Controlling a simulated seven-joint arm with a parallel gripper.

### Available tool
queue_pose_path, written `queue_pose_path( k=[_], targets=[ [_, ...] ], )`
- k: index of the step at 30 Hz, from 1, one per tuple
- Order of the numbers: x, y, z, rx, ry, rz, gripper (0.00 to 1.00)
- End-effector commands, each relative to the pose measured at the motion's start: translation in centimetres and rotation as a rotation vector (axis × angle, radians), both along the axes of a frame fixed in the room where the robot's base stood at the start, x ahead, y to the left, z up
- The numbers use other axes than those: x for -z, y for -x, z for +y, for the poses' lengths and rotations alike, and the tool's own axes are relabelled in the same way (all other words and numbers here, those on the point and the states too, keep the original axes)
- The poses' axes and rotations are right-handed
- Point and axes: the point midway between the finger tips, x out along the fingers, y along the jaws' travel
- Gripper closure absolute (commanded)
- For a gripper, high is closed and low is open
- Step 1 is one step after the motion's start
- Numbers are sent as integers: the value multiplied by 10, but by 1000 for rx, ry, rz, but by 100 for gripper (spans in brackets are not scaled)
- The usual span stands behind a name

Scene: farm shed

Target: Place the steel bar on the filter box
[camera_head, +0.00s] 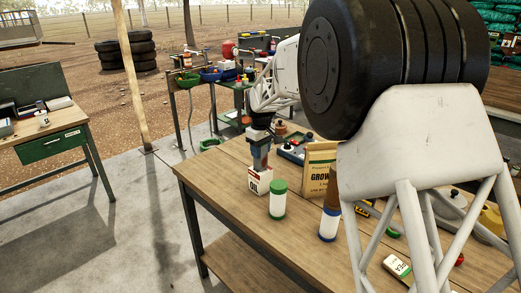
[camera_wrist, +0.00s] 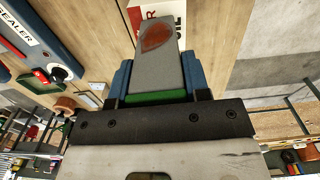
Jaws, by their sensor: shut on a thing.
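My gripper (camera_head: 260,150) is over the near bench top, pointing down, directly above the filter box (camera_head: 259,182), a white and red carton marked OIL. In the wrist view the blue fingers of my gripper (camera_wrist: 157,66) are shut on the steel bar (camera_wrist: 166,78), a flat grey bar with a rusty brown patch. The bar's far end overlaps the filter box (camera_wrist: 145,15) in that view and hides part of it. In the head view the bar is small and mostly hidden by the fingers. I cannot tell whether bar and box touch.
A green-capped white jar (camera_head: 278,200) stands close right of the box. A blue-based bottle (camera_head: 329,224), a GROW bag (camera_head: 319,168) and a blue-grey device (camera_head: 291,151) stand farther right and behind.

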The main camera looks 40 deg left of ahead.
Motion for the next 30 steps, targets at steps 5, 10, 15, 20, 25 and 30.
queue_pose_path(
  k=[5, 10, 15, 20, 25, 30],
  targets=[
    [1, 0, 0, 0, 0, 0, 35],
    [0, 0, 0, 0, 0, 0, 31],
    [0, 0, 0, 0, 0, 0, 31],
    [-6, 0, 0, 0, -1, -1, 31],
    [-21, 0, 0, 0, -1, -1, 31],
    [-45, 0, 0, 0, -2, -2, 31]
  ],
)
